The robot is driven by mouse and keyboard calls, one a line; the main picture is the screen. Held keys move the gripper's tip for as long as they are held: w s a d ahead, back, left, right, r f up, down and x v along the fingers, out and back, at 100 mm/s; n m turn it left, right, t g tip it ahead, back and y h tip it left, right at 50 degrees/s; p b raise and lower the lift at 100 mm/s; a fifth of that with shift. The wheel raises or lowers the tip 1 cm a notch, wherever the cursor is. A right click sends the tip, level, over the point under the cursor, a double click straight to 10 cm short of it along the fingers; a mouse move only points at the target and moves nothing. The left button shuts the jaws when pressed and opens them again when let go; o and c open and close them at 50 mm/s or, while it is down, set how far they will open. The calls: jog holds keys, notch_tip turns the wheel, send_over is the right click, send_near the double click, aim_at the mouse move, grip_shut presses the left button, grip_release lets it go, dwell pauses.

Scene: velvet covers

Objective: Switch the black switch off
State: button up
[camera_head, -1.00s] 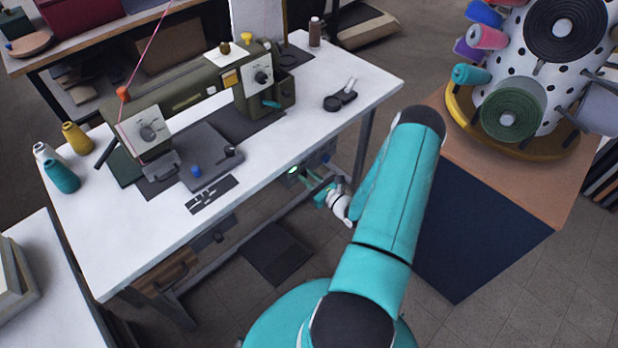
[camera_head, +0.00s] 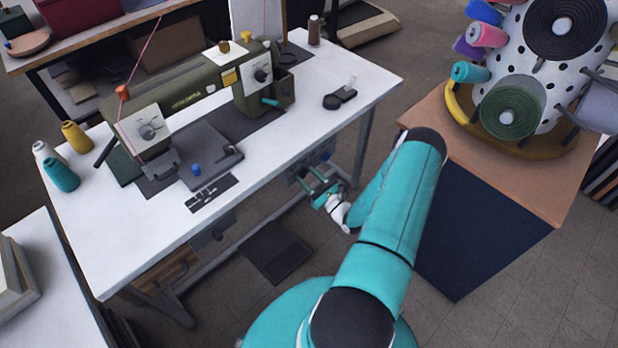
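A grey control panel (camera_head: 297,176) sits under the right part of the white table's front edge. A small blue part (camera_head: 325,156) shows at its right. The black switch is too small and too covered by my gripper to make out, and I cannot tell its position. No green light shows on the panel. My gripper (camera_head: 310,187), with teal fingers, is at the panel's lower front, below the tabletop. I cannot tell whether it touches the panel or how far its fingers are apart.
The white table (camera_head: 300,115) holds a green sewing machine (camera_head: 190,100) and several thread spools. A dark foot pedal (camera_head: 275,252) lies on the floor below. A wooden-topped stand (camera_head: 480,165) with a dotted spool holder (camera_head: 545,70) is at the right, close to my arm.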

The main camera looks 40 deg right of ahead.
jog(key=v, duration=1.3)
jog(key=shift+s, duration=0.35)
jog(key=w+a+r+n+g+y, duration=0.4)
jog(key=a+r+n+g+y, duration=0.2)
jog(key=a+r+n+g, duration=0.45)
jog(key=w+a+r+n+g+y, duration=0.5)
jog(key=a+r+n, duration=0.4)
jog(key=r, duration=0.5)
jog(key=s+a+r+n+h, duration=0.6)
jog(key=r+n, duration=0.2)
jog(key=r, duration=0.2)
jog(key=s+a+r+n+h, duration=0.5)
jog(key=r+n, duration=0.3)
jog(key=r, duration=0.3)
jog(key=shift+s+a+h, duration=0.4)
jog(key=shift+s+a, duration=0.1)
jog(key=shift+a, duration=0.05)
